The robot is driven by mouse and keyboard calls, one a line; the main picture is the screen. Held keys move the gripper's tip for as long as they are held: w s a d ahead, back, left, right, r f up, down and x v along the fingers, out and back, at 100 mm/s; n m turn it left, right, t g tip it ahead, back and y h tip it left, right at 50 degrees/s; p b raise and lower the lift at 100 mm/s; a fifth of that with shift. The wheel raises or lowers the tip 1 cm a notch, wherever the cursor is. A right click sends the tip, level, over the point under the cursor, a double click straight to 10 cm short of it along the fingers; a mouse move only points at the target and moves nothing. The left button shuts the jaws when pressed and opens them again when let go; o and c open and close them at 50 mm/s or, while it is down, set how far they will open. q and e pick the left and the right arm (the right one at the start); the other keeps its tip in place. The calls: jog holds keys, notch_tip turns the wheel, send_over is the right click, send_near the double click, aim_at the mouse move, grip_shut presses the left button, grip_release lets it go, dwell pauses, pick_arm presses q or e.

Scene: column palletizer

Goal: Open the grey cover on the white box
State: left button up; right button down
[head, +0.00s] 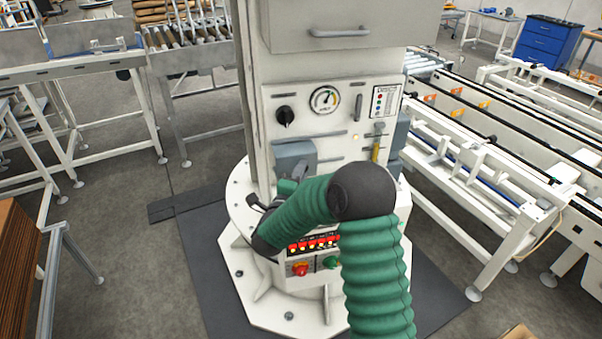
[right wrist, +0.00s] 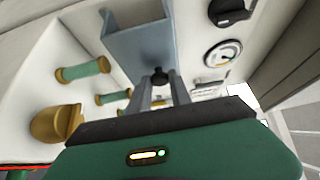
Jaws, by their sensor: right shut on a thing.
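The grey cover (head: 294,156) is on the front of the white box (head: 340,148), below the black knob and the dial. In the right wrist view the grey cover (right wrist: 138,45) stands out from the white surface, and green cylinders with brass ends (right wrist: 83,70) show beside it. My right gripper (head: 298,173) is at the cover's lower edge, partly hidden by my green arm. My left gripper is not in view.
A round dial (head: 325,99) and a black rotary knob (head: 285,115) sit above the cover. Red switches (head: 315,243) and a red button (head: 300,269) are below, close to my arm. White conveyor frames (head: 480,180) stand to the right. Open floor lies to the left.

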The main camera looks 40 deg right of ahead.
jog(key=shift+s+f, duration=0.1)
jog(key=shift+f, duration=0.15)
dwell(0.6)
jog(key=s+d+b, duration=0.3)
jog(key=s+d, duration=0.3)
jog(key=d, duration=0.3)
jog(key=shift+d, duration=0.35)
jog(key=c, duration=1.4)
grip_release()
jog(key=shift+w, duration=0.1)
jog(key=shift+o, duration=1.1)
jog(key=shift+w, duration=0.1)
jog(key=b+v, duration=0.7)
jog(key=v, duration=1)
